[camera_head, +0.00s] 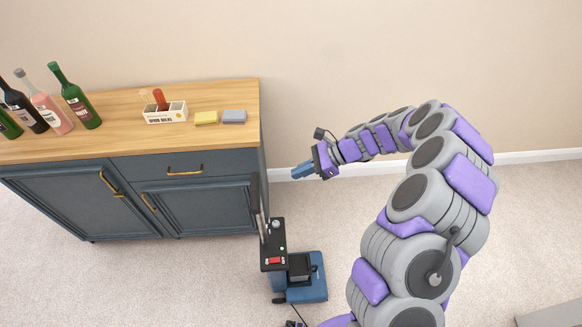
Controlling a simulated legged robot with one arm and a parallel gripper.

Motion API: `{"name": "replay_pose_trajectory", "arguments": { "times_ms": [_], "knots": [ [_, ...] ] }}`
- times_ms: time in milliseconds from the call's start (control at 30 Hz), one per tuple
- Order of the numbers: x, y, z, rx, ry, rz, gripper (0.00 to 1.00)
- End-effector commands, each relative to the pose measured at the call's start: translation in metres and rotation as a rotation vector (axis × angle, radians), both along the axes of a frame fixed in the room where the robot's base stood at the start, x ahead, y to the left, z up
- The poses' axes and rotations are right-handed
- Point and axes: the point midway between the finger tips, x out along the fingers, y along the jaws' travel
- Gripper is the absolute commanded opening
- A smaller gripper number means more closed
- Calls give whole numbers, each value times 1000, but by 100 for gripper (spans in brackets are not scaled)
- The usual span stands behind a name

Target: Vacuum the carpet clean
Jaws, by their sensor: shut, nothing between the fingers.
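The carpet (185,285) is pale beige and covers the floor. A blue and black upright device (318,285), which looks like the vacuum cleaner, stands on the carpet at the right end of the cabinet. Its dark handle rises on the left, and its black top panel (274,256) has a red part. My gripper (296,172) is shut and empty. It is in the air to the right of the cabinet, above and apart from the device in the picture. My arm reaches in from the right and hides part of the carpet.
A dark blue-grey cabinet (190,209) with a wooden top (215,94) stands against the wall at left. Bottles (78,100), a white box (163,113), a yellow sponge (206,118) and a blue-grey sponge (234,116) are on it. Carpet is clear in front of the cabinet.

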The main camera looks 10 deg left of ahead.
Motion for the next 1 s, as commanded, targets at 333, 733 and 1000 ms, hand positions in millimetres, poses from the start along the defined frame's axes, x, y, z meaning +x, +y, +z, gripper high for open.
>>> {"name": "replay_pose_trajectory", "arguments": {
  "times_ms": [333,733,1000],
  "knots": [
    [-16,65,1,3,-1,8,0],
    [-24,100,-13,2,2,2,0],
    [-24,100,-16,1,1,3,0]
  ]
}}
